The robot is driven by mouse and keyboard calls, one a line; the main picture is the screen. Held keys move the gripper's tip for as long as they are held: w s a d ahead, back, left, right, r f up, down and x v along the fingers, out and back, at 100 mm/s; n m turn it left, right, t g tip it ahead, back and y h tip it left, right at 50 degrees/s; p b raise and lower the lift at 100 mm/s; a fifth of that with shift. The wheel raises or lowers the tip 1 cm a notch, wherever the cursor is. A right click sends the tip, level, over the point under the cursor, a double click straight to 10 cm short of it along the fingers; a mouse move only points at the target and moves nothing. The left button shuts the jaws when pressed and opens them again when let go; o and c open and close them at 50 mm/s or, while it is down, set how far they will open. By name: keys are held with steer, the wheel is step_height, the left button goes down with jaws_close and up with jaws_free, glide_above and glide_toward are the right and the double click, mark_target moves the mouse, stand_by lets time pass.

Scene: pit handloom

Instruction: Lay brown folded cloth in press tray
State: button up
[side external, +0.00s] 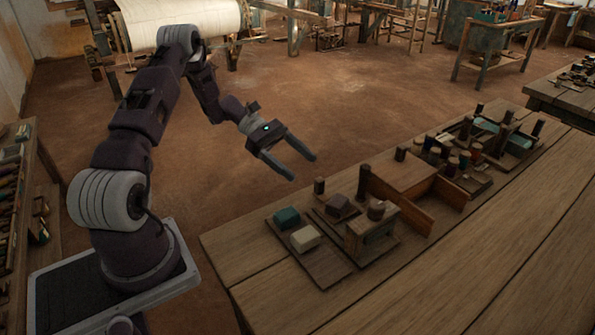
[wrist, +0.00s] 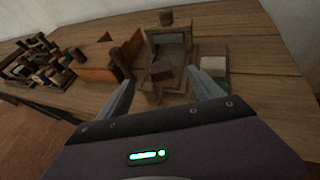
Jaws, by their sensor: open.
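The brown folded cloth (side external: 338,205) lies on a low wooden board on the bench, left of a small wooden press (side external: 372,230) in the side view. A brown block that looks like this cloth (wrist: 160,74) shows in front of the press (wrist: 168,42) in the wrist view. Which part is the press tray is hard to tell; the press stands on a flat base. My gripper (side external: 303,168) is open and empty, in the air above and left of the brown cloth. Its fingers also show in the wrist view (wrist: 162,80), spread apart.
A teal folded cloth (side external: 287,217) and a cream one (side external: 305,238) lie on a board beside the brown cloth. Several thread spools and short posts stand farther right. The bench's front right is clear.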

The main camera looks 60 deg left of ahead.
steer(key=s+d+r+m+g+y, duration=0.2)
steer(key=s+d+r+m+y, duration=0.15)
steer(key=d+r+m, duration=0.35)
steer(key=s+d+r+m+g+y, duration=0.3)
steer(key=s+d+r+m, duration=0.1)
steer(key=d+r, duration=0.4)
steer(key=s+d+r+m+t+y, duration=0.1)
steer(key=s+r+m+t+y, duration=0.2)
steer(key=s+m, duration=0.2)
steer(key=s+d+r+m+t+y, duration=0.1)
steer(key=s+m, duration=0.5)
steer(key=s, duration=0.6)
step_height(320, 180, up, 3)
steer(key=shift+s+d+f+t+y, duration=0.15)
steer(key=shift+s+f+t+y, duration=0.1)
steer(key=shift+t+y, duration=0.7)
